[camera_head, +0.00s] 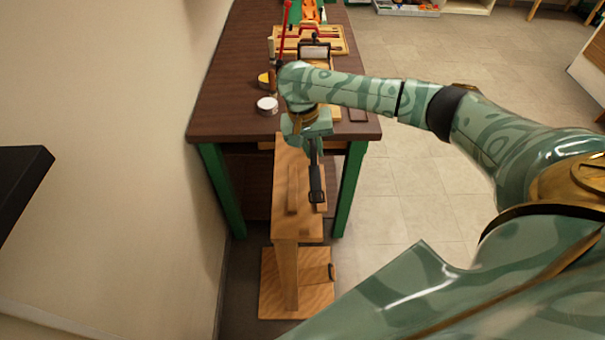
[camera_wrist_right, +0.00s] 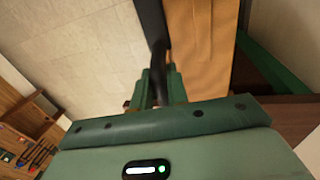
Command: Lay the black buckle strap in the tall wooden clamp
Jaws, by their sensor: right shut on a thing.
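My right gripper (camera_head: 314,142) is shut on the black buckle strap (camera_head: 316,180), just in front of the bench. The strap runs from the fingers toward the picture bottom and ends in a buckle, over the right part of the tall wooden clamp (camera_head: 283,200). I cannot tell whether it touches the clamp. In the right wrist view my fingers (camera_wrist_right: 158,88) pinch the strap (camera_wrist_right: 152,25), which lies along the clamp's edge (camera_wrist_right: 203,45). The clamp stands upright on a wide wooden base (camera_head: 318,290). My left gripper is not in view.
The dark bench top (camera_head: 225,118) with green legs is behind the clamp. A wall is close on the left. Tiled floor (camera_head: 400,190) is clear to the right.

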